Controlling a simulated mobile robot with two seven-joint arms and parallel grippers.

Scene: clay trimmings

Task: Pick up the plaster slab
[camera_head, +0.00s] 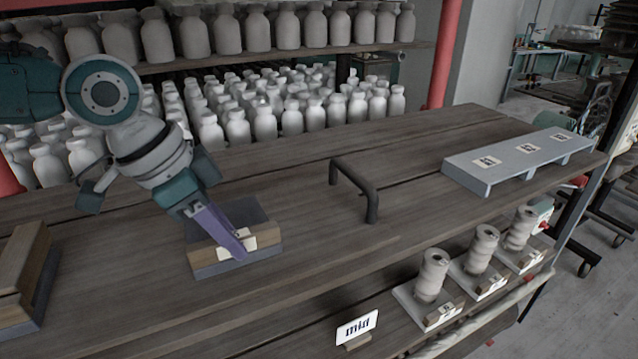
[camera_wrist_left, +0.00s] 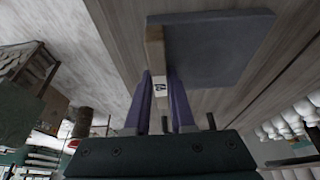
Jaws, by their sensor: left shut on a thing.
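The plaster slab, a blue-grey slab (camera_head: 208,266) with a wooden strip and a white label on its front, is on the wooden bench at left of centre. My left gripper (camera_head: 238,250) comes down on it from above, its purple fingers at the labelled strip. In the left wrist view the fingers (camera_wrist_left: 161,103) are shut on the wooden strip, one on each side of the label, and the grey slab (camera_wrist_left: 220,45) extends beyond. I cannot tell whether the slab is clear of the bench. My right gripper is not in view.
A wooden block (camera_head: 22,262) stands at the far left. A dark bar handle (camera_head: 355,185) rises right of the slab. A pale rack (camera_head: 500,168) with labels is at right. Spools (camera_head: 432,275) and a "mid" sign (camera_head: 357,327) stand along the front. White bottles (camera_head: 265,122) fill shelves behind.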

